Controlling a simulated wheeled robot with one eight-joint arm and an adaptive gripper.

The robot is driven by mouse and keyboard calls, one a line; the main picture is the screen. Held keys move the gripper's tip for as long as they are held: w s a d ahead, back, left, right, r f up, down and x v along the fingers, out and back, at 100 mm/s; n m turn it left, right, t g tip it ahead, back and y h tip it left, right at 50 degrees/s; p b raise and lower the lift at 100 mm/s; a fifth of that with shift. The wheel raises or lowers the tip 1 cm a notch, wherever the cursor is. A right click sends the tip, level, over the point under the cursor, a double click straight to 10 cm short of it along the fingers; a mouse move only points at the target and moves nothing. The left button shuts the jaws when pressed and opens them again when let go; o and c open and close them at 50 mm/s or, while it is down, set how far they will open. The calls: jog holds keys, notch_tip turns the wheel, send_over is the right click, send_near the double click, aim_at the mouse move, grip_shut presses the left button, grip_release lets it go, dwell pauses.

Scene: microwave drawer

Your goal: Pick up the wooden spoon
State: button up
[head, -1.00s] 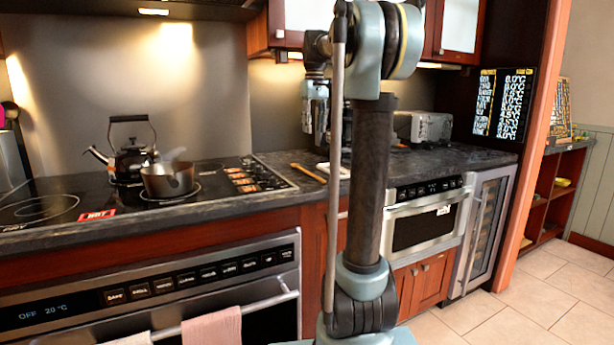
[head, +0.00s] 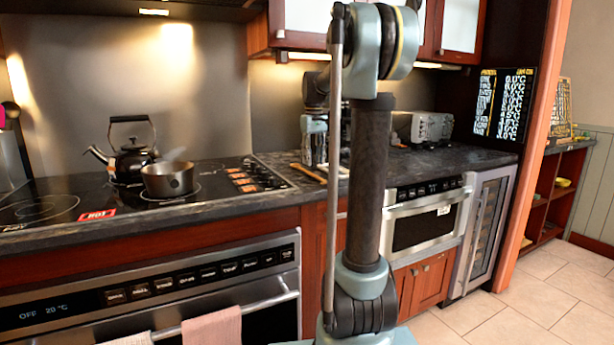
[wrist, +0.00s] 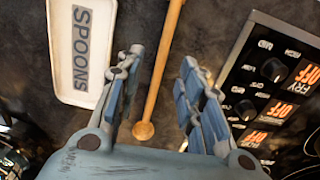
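The wooden spoon (wrist: 162,75) lies on the dark countertop, its long handle running up out of the wrist view and its rounded end (wrist: 143,130) at the lower middle. In the head view the spoon (head: 308,172) lies just right of the cooktop. My gripper (wrist: 160,95) is open, with its blue-grey fingers on either side of the spoon's shaft and not touching it. In the head view my gripper (head: 315,158) is low over the counter by the spoon; its fingertips are hard to make out there.
A white tray labelled SPOONS (wrist: 82,50) lies left of the spoon in the wrist view. The cooktop (wrist: 275,95) with knobs is to the right. A kettle (head: 131,160) and a pot (head: 168,180) stand on the cooktop. A toaster oven (head: 430,127) is further right.

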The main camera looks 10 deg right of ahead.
aim_at(307, 173)
jog(key=shift+w+a+f, duration=0.1)
jog(key=shift+w+f, duration=0.1)
jog(key=shift+f, duration=0.7)
jog(key=shift+w+a+f, duration=0.1)
jog(key=shift+w+f, duration=0.05)
jog(key=shift+f, duration=0.7)
jog(key=shift+w+a+f, duration=0.1)
jog(key=shift+w+f, duration=0.1)
jog(key=shift+f, duration=0.7)
grip_shut()
